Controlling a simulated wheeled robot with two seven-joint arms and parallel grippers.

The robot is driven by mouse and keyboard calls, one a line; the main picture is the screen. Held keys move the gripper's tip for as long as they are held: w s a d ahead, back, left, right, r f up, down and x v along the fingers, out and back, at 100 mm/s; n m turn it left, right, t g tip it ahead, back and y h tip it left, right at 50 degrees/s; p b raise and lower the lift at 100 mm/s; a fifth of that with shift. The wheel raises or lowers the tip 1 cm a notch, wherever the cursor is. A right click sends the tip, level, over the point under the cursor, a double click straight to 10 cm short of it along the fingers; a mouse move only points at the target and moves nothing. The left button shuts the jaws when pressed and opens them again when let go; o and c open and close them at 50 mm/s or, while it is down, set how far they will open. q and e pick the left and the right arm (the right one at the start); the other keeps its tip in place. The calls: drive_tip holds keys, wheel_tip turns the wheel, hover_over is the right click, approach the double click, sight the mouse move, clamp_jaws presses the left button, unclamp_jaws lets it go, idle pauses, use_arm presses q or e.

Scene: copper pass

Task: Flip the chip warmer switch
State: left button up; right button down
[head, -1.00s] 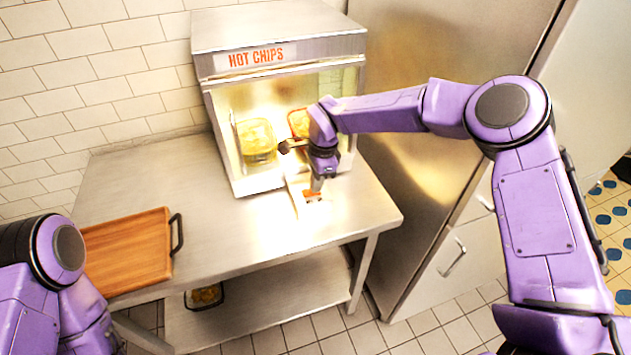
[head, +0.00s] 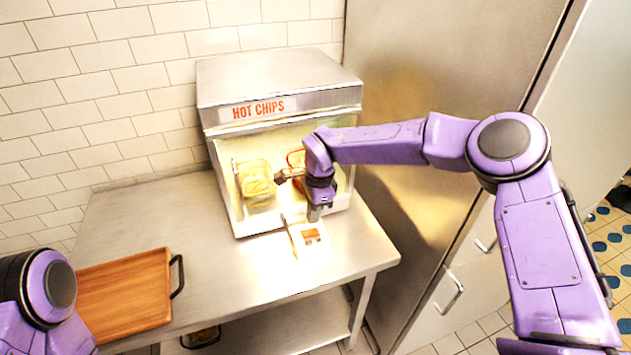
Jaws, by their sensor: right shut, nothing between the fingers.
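The chip warmer (head: 279,90) is a steel and glass cabinet marked HOT CHIPS, lit inside, at the back of the steel table. A small pale switch box with an orange-red rocker (head: 311,236) sits in front of it on the tabletop. My right gripper (head: 314,213) points down just above the back end of the switch box, close to the rocker; I cannot tell whether it touches. It is shut with nothing in it. Of my left arm only purple links show at the lower left; its gripper is out of view.
A wooden tray (head: 125,292) with dark handles lies on the left of the steel table (head: 215,262). Chip baskets (head: 256,181) stand inside the warmer. A tall steel cabinet (head: 420,120) stands right of the table. The table's front middle is clear.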

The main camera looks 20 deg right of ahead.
wheel_tip(320, 180, up, 4)
drive_tip(key=d+b, duration=0.1)
drive_tip(key=b, duration=0.1)
wheel_tip(320, 180, up, 5)
hover_over(318, 232)
drive_tip(key=shift+w+d+r, duration=0.15)
drive_tip(key=shift+d+r, duration=0.15)
drive_tip(key=shift+w+a, duration=0.1)
